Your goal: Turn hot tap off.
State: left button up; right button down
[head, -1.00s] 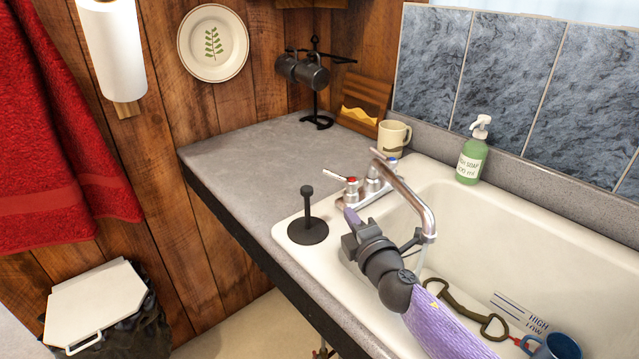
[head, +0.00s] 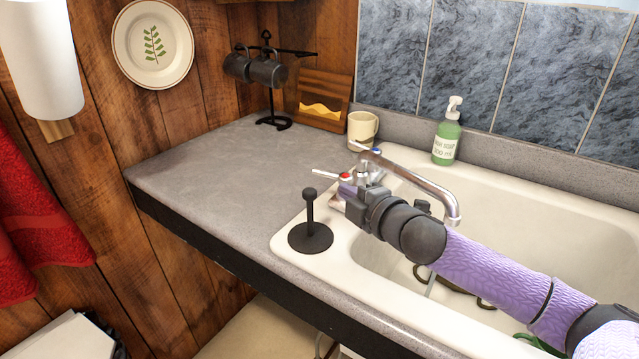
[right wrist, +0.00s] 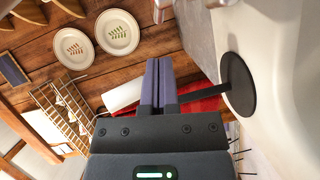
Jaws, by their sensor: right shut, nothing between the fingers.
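The hot tap, with a red mark (head: 345,177) and a metal lever sticking out to the left, is on the faucet base at the sink's back left corner. The faucet spout (head: 420,182) reaches right over the sink basin. A blue-marked cold tap (head: 376,152) is behind it. My right gripper (head: 347,189) is shut and empty, its purple fingertips just below and in front of the red-marked tap; I cannot tell whether they touch. In the right wrist view, the shut fingers (right wrist: 158,88) point away with nothing between them. My left gripper is not in view.
A black upright stand (head: 311,232) is on the sink's left rim, close to my right gripper. A cream mug (head: 362,130) and a green soap bottle (head: 446,135) stand behind the sink. The grey counter (head: 215,170) to the left is mostly clear.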

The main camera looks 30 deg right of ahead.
aim_at(316, 174)
jog(key=w, duration=0.4)
jog(key=w+f+b, duration=0.1)
jog(key=w, duration=0.1)
jog(key=shift+w, duration=0.55)
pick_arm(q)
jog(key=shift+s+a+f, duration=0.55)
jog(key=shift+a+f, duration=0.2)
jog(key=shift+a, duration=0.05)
